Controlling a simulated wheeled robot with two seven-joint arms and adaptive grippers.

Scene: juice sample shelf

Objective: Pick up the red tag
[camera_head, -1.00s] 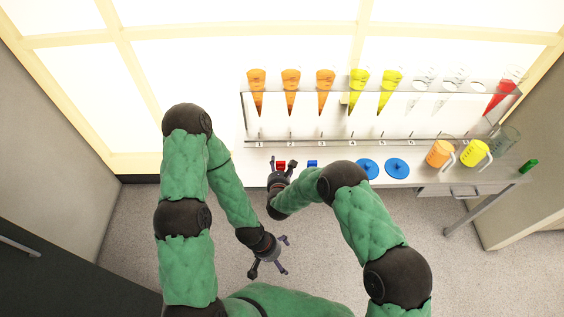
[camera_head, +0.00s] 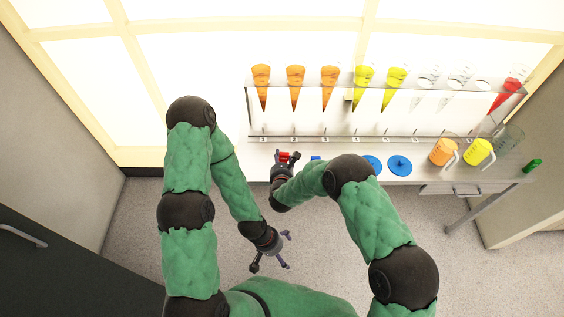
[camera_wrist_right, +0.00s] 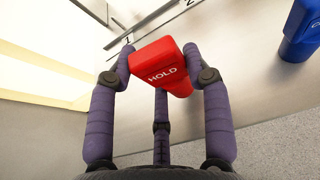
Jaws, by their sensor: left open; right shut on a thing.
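The red tag (camera_wrist_right: 160,72) carries the word HOLD and sits between the fingers of my right gripper (camera_wrist_right: 160,75) in the right wrist view. The fingers are shut on it from both sides, with a third finger below. In the head view the red tag (camera_head: 284,156) shows small at the fingertips of my right gripper (camera_head: 286,160), over the front of the counter. I cannot tell whether it is clear of the surface. My left gripper (camera_head: 284,252) is open and empty, low over the floor.
A blue tag (camera_wrist_right: 300,30) stands right of the red one. Blue discs (camera_head: 399,165), an orange jug (camera_head: 442,152), a yellow jug (camera_head: 478,151) and a green item (camera_head: 532,166) are farther right. A rack (camera_head: 420,136) of coloured cones stands behind.

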